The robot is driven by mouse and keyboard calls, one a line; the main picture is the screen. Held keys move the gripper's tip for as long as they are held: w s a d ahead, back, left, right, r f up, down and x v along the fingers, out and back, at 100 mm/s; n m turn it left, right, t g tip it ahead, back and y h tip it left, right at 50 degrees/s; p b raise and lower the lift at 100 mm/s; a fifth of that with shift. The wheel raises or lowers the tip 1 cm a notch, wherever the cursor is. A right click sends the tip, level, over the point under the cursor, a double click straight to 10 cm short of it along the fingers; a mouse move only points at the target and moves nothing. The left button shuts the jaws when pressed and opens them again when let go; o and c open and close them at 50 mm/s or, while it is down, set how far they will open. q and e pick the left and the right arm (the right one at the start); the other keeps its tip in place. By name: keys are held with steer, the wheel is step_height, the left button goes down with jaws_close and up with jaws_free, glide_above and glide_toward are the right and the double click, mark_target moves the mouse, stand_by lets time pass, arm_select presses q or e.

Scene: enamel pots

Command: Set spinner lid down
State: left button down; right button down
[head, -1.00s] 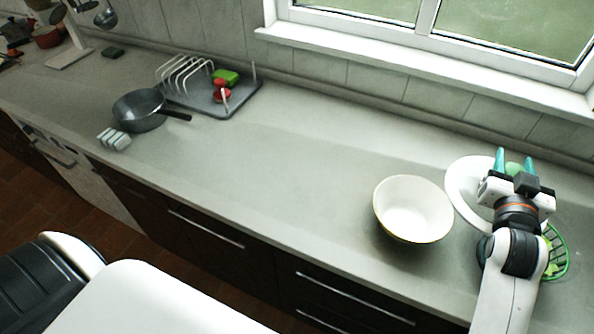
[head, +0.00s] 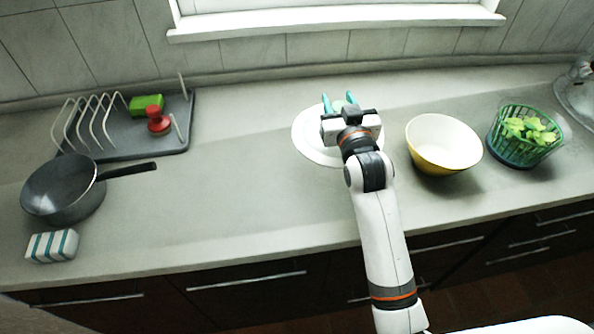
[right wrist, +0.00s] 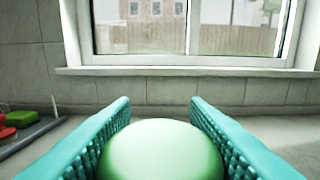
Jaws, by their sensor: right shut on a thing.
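The spinner lid (head: 307,146) is a white disc with a pale green knob (right wrist: 160,152). In the head view it is at the middle of the counter, left of the bowl, partly hidden by my right gripper (head: 339,103). My right gripper is shut on the knob, which sits between the teal fingers in the right wrist view. I cannot tell whether the lid touches the counter. The green spinner basket (head: 511,151) with leaves stands uncovered at the right. My left gripper is not in view.
A white and yellow bowl (head: 442,157) stands between lid and basket. The counter (head: 220,190) between pan and lid is clear.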

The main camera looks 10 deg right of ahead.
step_height(320, 180, down, 6)
steer(key=shift+d+f, duration=0.1)
steer(key=shift+f, duration=2)
steer(key=shift+f, duration=0.2)
steer(key=c, duration=0.8)
jaws_free()
steer(key=shift+s+r, duration=0.1)
steer(key=shift+r, duration=0.1)
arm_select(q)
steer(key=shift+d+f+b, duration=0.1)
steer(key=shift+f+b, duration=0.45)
arm_select(e)
steer(key=s, duration=1.2)
steer(key=shift+d, duration=0.1)
